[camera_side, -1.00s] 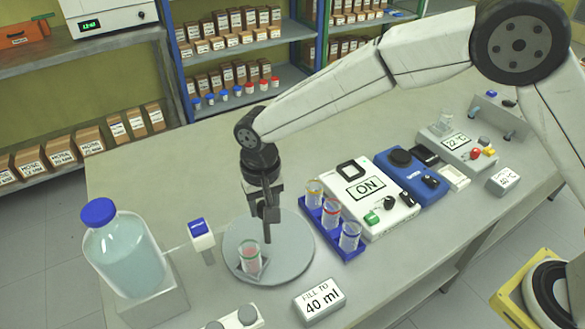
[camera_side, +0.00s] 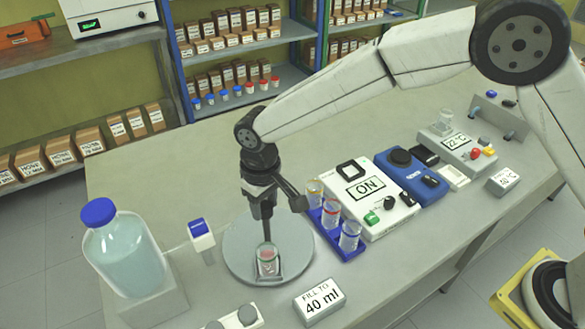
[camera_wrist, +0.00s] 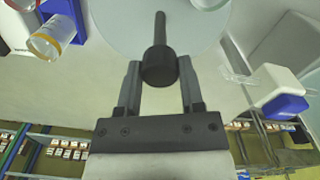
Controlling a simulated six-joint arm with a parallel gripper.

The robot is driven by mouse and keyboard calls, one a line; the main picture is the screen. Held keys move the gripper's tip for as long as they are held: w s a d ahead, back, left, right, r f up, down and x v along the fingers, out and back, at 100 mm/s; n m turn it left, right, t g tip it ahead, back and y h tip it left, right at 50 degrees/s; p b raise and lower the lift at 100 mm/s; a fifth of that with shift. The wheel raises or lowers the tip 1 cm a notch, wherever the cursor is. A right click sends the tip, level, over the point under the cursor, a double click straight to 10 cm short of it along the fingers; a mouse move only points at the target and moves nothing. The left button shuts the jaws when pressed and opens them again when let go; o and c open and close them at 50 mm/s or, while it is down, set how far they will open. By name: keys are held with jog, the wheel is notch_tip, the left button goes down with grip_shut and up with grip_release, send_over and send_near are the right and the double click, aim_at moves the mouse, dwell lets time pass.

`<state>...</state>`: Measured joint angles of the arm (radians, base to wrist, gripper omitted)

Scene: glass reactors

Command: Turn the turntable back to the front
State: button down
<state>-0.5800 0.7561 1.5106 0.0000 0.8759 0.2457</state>
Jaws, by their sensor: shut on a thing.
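The grey round turntable (camera_side: 240,262) lies flat on the bench. A small glass beaker (camera_side: 267,255) with a reddish band stands on it, near its front edge in the side view. My gripper (camera_side: 264,205) is above the turntable, behind the beaker. In the wrist view my gripper (camera_wrist: 158,78) has its two fingers closed around the dark knob of the turntable's handle (camera_wrist: 158,66). The handle's thin dark post reaches up the picture over the pale turntable disc (camera_wrist: 120,22).
A blue rack (camera_side: 345,254) with three banded beakers stands close right of the turntable. A large blue-capped bottle (camera_side: 125,255) and a blue-and-white dispenser (camera_side: 202,236) are on the left.

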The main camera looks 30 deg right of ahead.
jog(key=shift+w+r+n, duration=0.1)
jog(key=shift+n, duration=2.6)
jog(key=shift+c, duration=1.1)
grip_release()
jog(key=shift+r, duration=3.85)
jog(key=shift+d, duration=0.1)
